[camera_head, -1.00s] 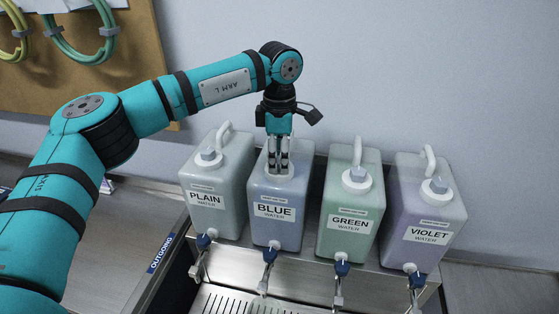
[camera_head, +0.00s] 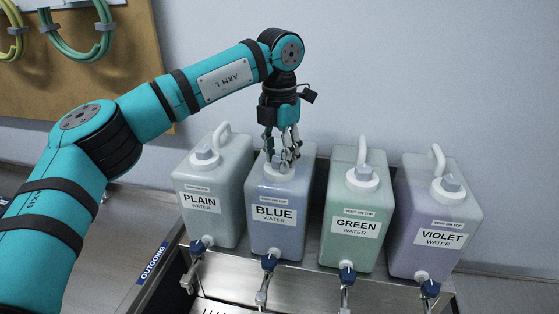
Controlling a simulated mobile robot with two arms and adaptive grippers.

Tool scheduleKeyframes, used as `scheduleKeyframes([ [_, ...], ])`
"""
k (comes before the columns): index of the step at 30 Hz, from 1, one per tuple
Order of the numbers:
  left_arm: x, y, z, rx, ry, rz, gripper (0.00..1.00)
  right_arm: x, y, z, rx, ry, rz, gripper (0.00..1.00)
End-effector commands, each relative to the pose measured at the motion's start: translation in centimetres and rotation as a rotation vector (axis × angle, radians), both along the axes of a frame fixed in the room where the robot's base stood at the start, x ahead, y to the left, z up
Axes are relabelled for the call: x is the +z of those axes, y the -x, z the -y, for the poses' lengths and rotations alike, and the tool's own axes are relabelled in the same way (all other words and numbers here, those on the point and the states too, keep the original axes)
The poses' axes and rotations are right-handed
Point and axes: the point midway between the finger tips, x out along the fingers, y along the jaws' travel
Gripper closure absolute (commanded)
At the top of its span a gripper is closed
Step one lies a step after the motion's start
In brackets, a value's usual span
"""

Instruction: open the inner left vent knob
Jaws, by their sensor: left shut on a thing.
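Four jugs stand in a row, and the inner left one is the blue water jug (camera_head: 277,233), a translucent bluish container with a white label. Its vent knob (camera_head: 280,171) is on the pale round cap at the top, largely hidden by my fingers. My left gripper (camera_head: 283,160) comes down from above, fingers pointing down, and is shut on that knob. How far the knob is turned cannot be made out. My right gripper is not in view.
The plain jug (camera_head: 213,217) stands close on the left, the green jug (camera_head: 354,204) and violet jug (camera_head: 434,222) on the right, each with a top knob and a blue-handled tap. A wall is close behind.

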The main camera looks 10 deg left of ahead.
Motion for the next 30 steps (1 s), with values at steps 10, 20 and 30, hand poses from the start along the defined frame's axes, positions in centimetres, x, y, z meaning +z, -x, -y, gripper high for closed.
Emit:
scheduleKeyframes([
  [10, -0.2, 0.0, 0.0, 0.331, 0.000, 0.000, 0.99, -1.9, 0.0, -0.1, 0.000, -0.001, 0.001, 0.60],
  [20, -0.1, 0.0, 0.0, 0.617, 0.001, 0.002, 0.99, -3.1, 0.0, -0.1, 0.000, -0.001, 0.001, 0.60],
  [30, 0.0, 0.0, 0.0, 0.802, 0.000, 0.001, 0.99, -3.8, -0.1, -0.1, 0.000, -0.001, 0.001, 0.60],
])
